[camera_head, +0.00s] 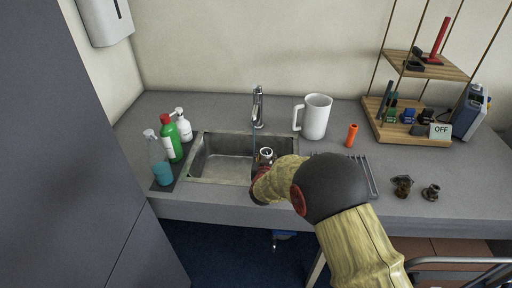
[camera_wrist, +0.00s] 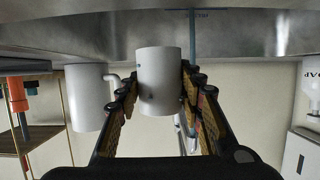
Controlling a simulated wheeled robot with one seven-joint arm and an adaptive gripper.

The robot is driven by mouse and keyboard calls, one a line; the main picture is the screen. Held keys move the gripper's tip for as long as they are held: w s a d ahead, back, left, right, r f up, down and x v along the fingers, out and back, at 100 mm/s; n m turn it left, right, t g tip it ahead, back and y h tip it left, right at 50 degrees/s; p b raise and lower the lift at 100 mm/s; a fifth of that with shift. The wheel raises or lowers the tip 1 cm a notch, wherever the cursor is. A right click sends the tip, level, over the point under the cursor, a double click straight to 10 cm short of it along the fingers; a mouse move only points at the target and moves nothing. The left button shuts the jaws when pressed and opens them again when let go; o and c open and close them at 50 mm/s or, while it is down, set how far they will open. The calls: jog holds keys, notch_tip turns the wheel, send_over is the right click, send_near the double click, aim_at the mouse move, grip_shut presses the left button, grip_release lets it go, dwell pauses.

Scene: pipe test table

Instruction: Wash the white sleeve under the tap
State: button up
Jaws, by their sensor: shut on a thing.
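The white sleeve (camera_wrist: 160,75) is between my gripper's fingers (camera_wrist: 160,95) in the wrist view, with small dark marks on its side. In the head view the sleeve (camera_head: 266,152) is over the right part of the sink (camera_head: 222,182), and my arm partly hides the gripper. The chrome tap (camera_head: 258,108) stands behind the sink. A thin bluish water stream (camera_head: 253,140) falls from it. In the wrist view the stream (camera_wrist: 193,35) shows just right of the sleeve; I cannot tell whether it touches it.
Bottles, including a green one (camera_head: 170,140), stand left of the sink. A white jug (camera_head: 315,117) and an orange cylinder (camera_head: 352,135) stand right of it. A drain rack (camera_head: 370,178) and small dark fittings (camera_head: 402,186) lie further right. A wooden shelf (camera_head: 392,128) stands at the back right.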

aim_at(271, 158)
jog(key=s+d+r+p, duration=0.2)
jog(key=s+r, duration=0.2)
jog(key=shift+s+p, duration=0.25)
jog(key=shift+p, duration=0.15)
dwell(0.4)
dwell(0.6)
